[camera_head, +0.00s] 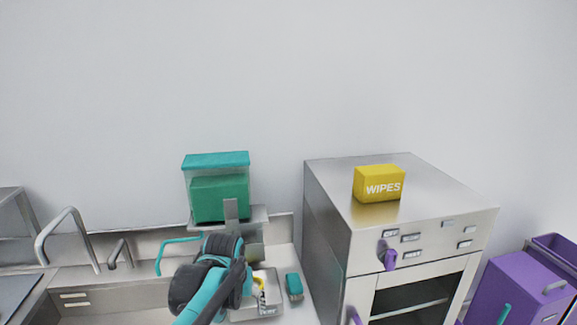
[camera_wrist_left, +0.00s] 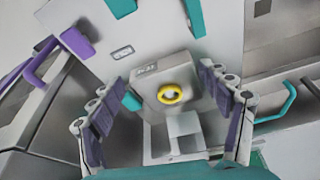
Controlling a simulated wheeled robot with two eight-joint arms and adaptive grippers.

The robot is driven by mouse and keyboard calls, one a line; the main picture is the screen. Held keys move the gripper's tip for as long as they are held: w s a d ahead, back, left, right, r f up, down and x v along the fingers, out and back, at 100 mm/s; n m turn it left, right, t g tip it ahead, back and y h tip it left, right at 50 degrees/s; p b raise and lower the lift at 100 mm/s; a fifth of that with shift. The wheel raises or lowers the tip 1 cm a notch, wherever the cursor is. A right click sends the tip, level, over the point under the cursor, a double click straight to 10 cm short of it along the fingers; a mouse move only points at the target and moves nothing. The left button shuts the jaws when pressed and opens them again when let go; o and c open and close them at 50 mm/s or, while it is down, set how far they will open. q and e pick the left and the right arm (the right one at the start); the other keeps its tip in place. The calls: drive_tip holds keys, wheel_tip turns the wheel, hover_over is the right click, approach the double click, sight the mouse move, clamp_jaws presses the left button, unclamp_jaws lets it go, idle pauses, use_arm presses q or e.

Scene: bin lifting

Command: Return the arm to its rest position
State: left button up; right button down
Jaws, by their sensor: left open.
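My left arm reaches in from the bottom of the head view over the counter. Its gripper (camera_head: 238,262) is beside the stand under the green-and-clear container, and its fingers are hard to make out there. In the left wrist view my left gripper (camera_wrist_left: 160,76) is open, with purple-grey finger pads spread wide. A grey device (camera_wrist_left: 178,80) with a yellow ring (camera_wrist_left: 170,93) shows between the fingers, and nothing is visibly held. My right gripper is not in view.
The green container (camera_head: 220,195) stands behind the arm. A steel cabinet (camera_head: 328,225) with a yellow wipes box (camera_head: 379,184) on top stands to the right. A faucet (camera_head: 70,235) is left, a small teal item (camera_head: 294,287) lies on the counter, and purple bins (camera_head: 520,285) are far right.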

use_arm(q)
drive_tip(key=s+a+f+t+b, duration=0.2)
drive_tip(key=s+f, duration=0.1)
drive_tip(key=s, duration=0.6)
drive_tip(key=s+a+f+t+b, duration=0.1)
drive_tip(key=s+a+f+b, duration=0.1)
drive_tip(key=s, duration=0.7)
wheel_tip(320, 180, down, 3)
drive_tip(key=shift+a+r+t, duration=0.2)
drive_tip(key=shift+a+t, duration=0.2)
drive_tip(key=shift+a, duration=0.4)
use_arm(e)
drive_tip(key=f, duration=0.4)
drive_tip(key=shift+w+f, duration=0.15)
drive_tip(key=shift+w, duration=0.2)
